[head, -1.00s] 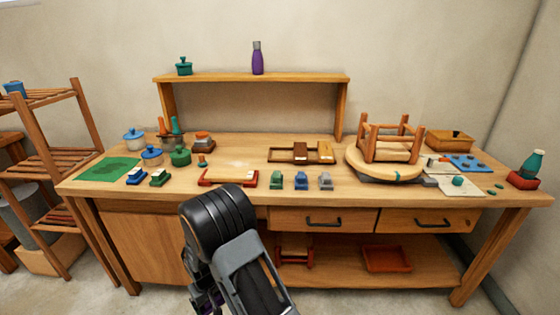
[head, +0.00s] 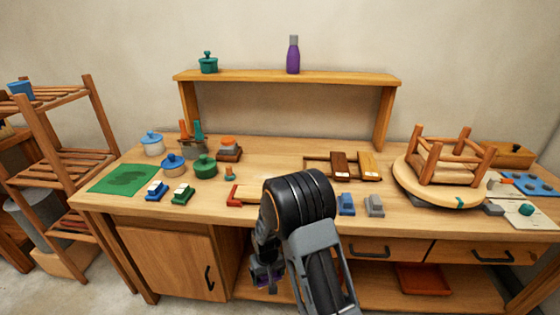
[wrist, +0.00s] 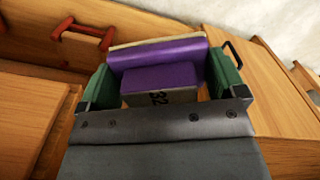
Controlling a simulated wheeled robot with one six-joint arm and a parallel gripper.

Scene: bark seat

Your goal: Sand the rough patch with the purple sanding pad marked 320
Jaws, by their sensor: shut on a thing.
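The purple sanding pad (wrist: 160,82) is between the green-lined fingers of my gripper (wrist: 162,68) in the wrist view. The gripper is shut on it. Its pale end carries dark digits, of which "32" shows; the rest is hidden. In the head view my gripper (head: 266,278) hangs low in front of the bench, with a bit of purple showing. I cannot make out a rough patch for certain in either view.
The wooden bench (head: 130,205) holds a green mat (head: 105,180), several lidded pots, a red-ended tray (head: 238,194), and blue (head: 347,204) and grey (head: 375,206) blocks. A raised shelf (head: 260,76) spans the back. A slatted rack (head: 60,170) stands left. My arm hides part of the front edge.

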